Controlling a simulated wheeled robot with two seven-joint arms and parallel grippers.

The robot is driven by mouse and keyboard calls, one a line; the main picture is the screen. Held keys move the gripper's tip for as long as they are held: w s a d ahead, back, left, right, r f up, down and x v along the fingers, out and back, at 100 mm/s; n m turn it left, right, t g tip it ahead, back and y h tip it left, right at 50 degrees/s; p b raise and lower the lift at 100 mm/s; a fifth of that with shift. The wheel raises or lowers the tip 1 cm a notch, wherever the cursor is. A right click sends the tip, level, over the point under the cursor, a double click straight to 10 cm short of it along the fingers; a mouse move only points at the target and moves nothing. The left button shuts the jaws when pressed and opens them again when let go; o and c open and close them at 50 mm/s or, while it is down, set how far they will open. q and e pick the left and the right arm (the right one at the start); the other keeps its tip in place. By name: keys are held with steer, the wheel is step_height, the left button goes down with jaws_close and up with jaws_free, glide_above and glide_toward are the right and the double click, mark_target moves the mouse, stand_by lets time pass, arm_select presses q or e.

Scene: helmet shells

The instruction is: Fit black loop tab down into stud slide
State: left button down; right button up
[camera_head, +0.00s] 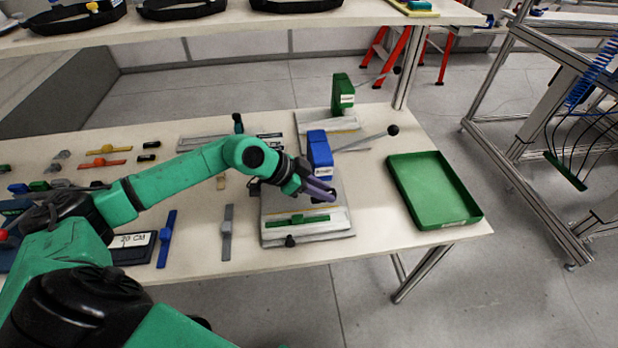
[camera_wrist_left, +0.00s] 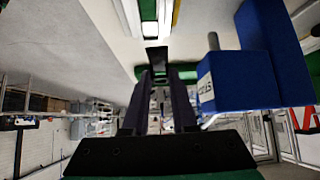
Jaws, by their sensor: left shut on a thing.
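My left gripper (camera_head: 330,194) reaches in beside the blue press, above the fixture board (camera_head: 335,224). In the left wrist view its fingers (camera_wrist_left: 160,78) are shut on a small black piece (camera_wrist_left: 157,56), which looks like the black loop tab. The tab is too small to make out in the head view. A green slide (camera_head: 297,220) with a raised middle lies on the board, just below and left of the fingertips; I take it for the stud slide. I cannot tell whether tab and slide touch. My right gripper is not in view.
The blue press (camera_head: 319,150), with a long lever (camera_head: 362,142), stands right behind my gripper; it looms at right in the left wrist view (camera_wrist_left: 238,80). A green press (camera_head: 342,92) stands farther back. An empty green tray (camera_head: 432,190) is at right. Grey (camera_head: 227,232) and blue (camera_head: 166,238) strips lie left.

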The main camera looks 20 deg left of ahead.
mark_target(336, 195)
arm_select(q)
steer(key=d+p, duration=0.2)
steer(key=w+d+r+p, duration=0.1)
steer(key=shift+m, duration=0.4)
steer(key=shift+f, duration=0.3)
arm_select(e)
steer(key=r, duration=0.5)
steer(key=shift+w+d, duration=0.1)
steer(key=shift+d, duration=0.15)
steer(key=shift+r, duration=0.1)
arm_select(q)
steer(key=shift+r+g, duration=0.15)
steer(key=shift+g, duration=0.15)
steer(key=shift+r+p, duration=0.1)
steer(key=shift+p, duration=0.6)
step_height(336, 195, down, 6)
steer(key=b, duration=0.3)
arm_select(e)
steer(key=shift+a+f, duration=0.3)
steer(key=shift+f, duration=0.6)
steer(key=shift+d, duration=0.15)
